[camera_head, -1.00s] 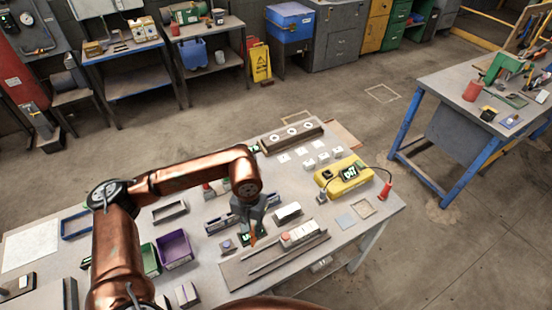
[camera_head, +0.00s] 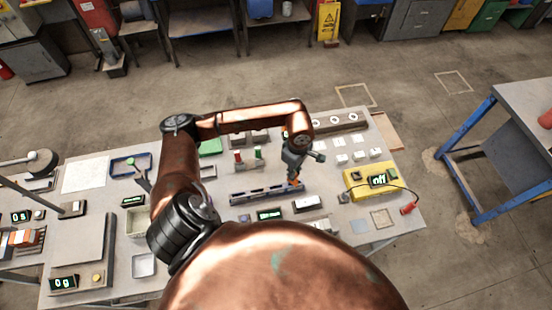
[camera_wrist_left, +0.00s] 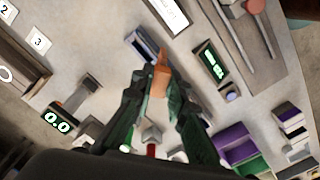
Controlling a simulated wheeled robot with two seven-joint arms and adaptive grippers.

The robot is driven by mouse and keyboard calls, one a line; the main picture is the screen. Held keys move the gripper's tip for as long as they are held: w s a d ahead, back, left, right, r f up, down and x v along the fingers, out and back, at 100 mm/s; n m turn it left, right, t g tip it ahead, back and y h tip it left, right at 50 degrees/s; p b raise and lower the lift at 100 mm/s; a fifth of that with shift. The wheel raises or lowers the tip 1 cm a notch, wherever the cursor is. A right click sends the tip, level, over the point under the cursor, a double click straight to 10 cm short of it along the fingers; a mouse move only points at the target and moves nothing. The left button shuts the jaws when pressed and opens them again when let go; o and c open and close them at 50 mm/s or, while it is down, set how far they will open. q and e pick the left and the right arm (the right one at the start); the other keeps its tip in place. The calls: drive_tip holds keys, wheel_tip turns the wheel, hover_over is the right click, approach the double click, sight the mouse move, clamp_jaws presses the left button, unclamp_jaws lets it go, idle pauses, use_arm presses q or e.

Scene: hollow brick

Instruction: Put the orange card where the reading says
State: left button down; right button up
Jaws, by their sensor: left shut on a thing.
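My left gripper (camera_head: 294,178) is shut on the orange card (camera_wrist_left: 161,75), whose end sticks out past the fingertips in the wrist view. In the head view a small orange bit of it (camera_head: 295,183) shows below the fingers, over the right end of a long dark slotted holder (camera_head: 262,194). I cannot tell whether the card touches the holder. A yellow meter box (camera_head: 357,184) to the right has a display (camera_head: 378,180) that seems to read "off". A small green-lit display (camera_head: 269,214) lies in front of the holder; its reading is too small. My right gripper is not in view.
A white-topped block (camera_head: 307,203) stands just right of that display. White tiles (camera_head: 358,156) and a brown block with round holes (camera_head: 340,121) lie behind. Red and green upright pieces (camera_head: 239,156) stand behind the holder. A cable runs to a red plug (camera_head: 409,208).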

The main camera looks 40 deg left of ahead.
use_arm(q)
drive_tip(key=s+a+n+p, duration=0.3)
drive_tip(key=a+n+p, duration=0.25)
drive_tip(key=n, duration=0.35)
drive_tip(key=shift+n, duration=0.9)
drive_tip(key=f, duration=0.1)
drive_tip(key=f+b, duration=0.1)
drive_tip(key=f, duration=0.1)
drive_tip(key=f+b, duration=0.1)
drive_tip(key=f, duration=0.1)
drive_tip(key=shift+w+a+f, duration=0.1)
drive_tip(key=shift+a, duration=0.2)
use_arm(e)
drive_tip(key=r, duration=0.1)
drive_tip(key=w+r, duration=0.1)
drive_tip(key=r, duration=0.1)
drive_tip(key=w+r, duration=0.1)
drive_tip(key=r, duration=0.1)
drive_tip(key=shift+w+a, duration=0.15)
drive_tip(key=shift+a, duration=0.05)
use_arm(q)
drive_tip(key=shift+b, duration=0.35)
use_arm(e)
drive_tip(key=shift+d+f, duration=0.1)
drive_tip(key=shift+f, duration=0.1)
use_arm(q)
drive_tip(key=shift+f, duration=0.1)
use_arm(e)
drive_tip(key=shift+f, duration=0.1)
